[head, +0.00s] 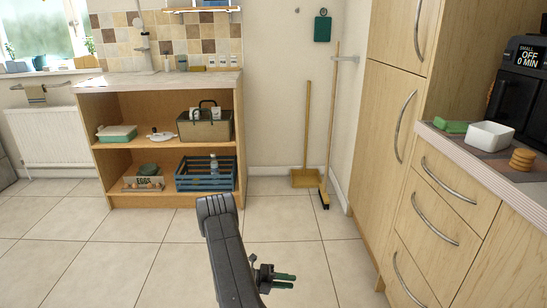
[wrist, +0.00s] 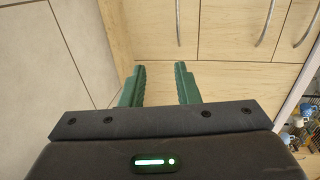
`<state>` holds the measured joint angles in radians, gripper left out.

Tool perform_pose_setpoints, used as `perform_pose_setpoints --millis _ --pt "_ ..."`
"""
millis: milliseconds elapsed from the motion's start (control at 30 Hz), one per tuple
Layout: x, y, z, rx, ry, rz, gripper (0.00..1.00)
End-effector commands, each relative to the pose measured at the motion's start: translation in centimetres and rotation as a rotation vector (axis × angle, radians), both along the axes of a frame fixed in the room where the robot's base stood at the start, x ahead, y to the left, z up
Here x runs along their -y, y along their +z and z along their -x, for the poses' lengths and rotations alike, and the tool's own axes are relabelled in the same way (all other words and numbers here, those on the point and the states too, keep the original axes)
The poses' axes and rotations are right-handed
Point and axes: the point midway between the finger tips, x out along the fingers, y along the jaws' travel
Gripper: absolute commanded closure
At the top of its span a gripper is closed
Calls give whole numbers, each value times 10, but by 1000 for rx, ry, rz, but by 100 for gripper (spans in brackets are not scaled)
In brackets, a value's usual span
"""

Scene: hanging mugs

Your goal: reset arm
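My arm rises from the bottom middle of the head view, over the tiled floor. My gripper (head: 284,281) points to the right, low in front of the drawers, with its green fingers apart. In the wrist view my gripper (wrist: 160,82) shows both green fingers with a clear gap between them and nothing held. Wooden drawer and cupboard fronts (wrist: 225,70) lie beyond the fingertips. Several small mugs (wrist: 308,108) show at the right edge of the wrist view, partly cut off.
An open shelf unit (head: 163,140) with baskets stands at the back left. A broom (head: 329,130) and dustpan (head: 304,178) lean by the back wall. Drawers (head: 433,222) and a counter with a white bowl (head: 489,136) stand at right. The floor (head: 130,255) is clear at left.

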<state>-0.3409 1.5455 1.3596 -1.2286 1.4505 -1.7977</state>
Motion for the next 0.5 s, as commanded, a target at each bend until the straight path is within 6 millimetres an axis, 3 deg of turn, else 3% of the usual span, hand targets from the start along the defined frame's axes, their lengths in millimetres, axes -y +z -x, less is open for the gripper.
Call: perform_pose_setpoints --millis 500 --pt "-7 2 1 0 -3 -1 71"
